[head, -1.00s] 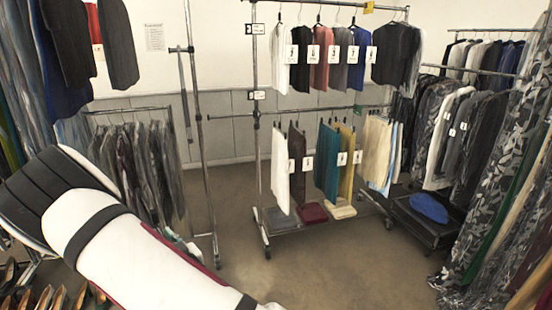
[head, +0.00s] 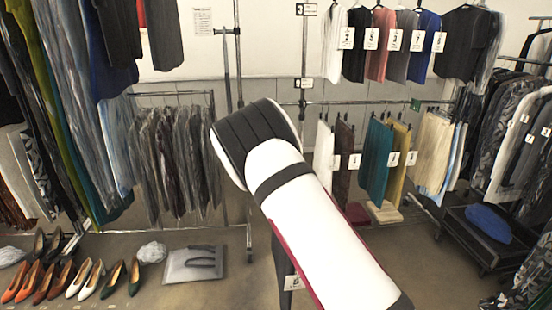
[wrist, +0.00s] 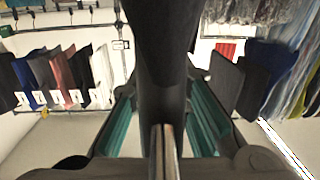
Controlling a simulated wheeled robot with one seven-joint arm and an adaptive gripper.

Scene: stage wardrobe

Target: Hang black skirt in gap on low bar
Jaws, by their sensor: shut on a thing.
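The black skirt (head: 283,262) shows in the head view only as a dark strip with a white tag (head: 293,282), beside my arm, which hides the rest. In the wrist view a dark cloth (wrist: 162,60) fills the middle, with a metal piece below it between the teal-padded fingers of my gripper (wrist: 162,125), which is shut on it. The head view hides my gripper behind my arm. The low bar (head: 362,102) holds white, brown, teal, mustard and beige garments. A gap shows between the brown skirt (head: 342,160) and the teal skirt (head: 375,160).
An upper bar carries tagged tops (head: 383,45). A rack of grey garments (head: 175,160) stands left of my arm. Shoes (head: 75,280) and a grey flat bag (head: 193,264) lie on the floor at left. A low dark trolley with a blue cloth (head: 488,222) stands at right.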

